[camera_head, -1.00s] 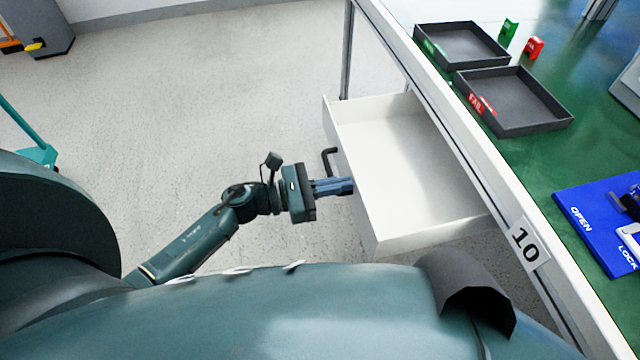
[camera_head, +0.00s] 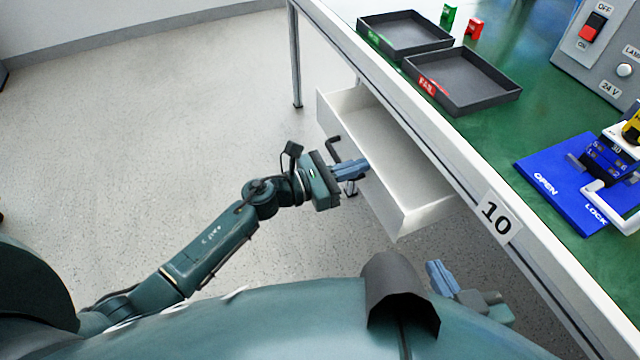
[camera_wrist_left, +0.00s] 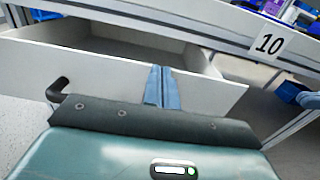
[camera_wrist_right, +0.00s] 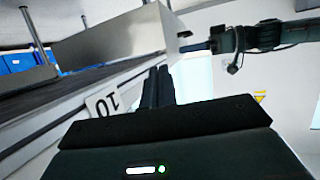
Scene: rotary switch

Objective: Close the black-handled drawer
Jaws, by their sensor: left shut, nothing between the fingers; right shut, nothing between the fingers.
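The white drawer (camera_head: 418,190) stands part-way out from under the table edge and is empty. Its black handle (camera_head: 333,146) is on the front panel and also shows in the left wrist view (camera_wrist_left: 57,88). My left gripper (camera_head: 366,168) is shut and empty, with its fingertips at the front panel to the right of the handle in the left wrist view (camera_wrist_left: 162,86); I cannot tell for sure whether they touch. My right gripper (camera_head: 434,266) is shut and empty, low beside my body, near the table's front edge and apart from the drawer.
The green-topped table (camera_head: 470,135) carries two dark trays (camera_head: 405,33), (camera_head: 462,82), a blue OPEN/LOCK plate (camera_head: 560,190) and a grey switch box (camera_head: 608,50). A label "10" (camera_head: 496,217) marks the front edge. The floor (camera_head: 150,130) left of the drawer is clear.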

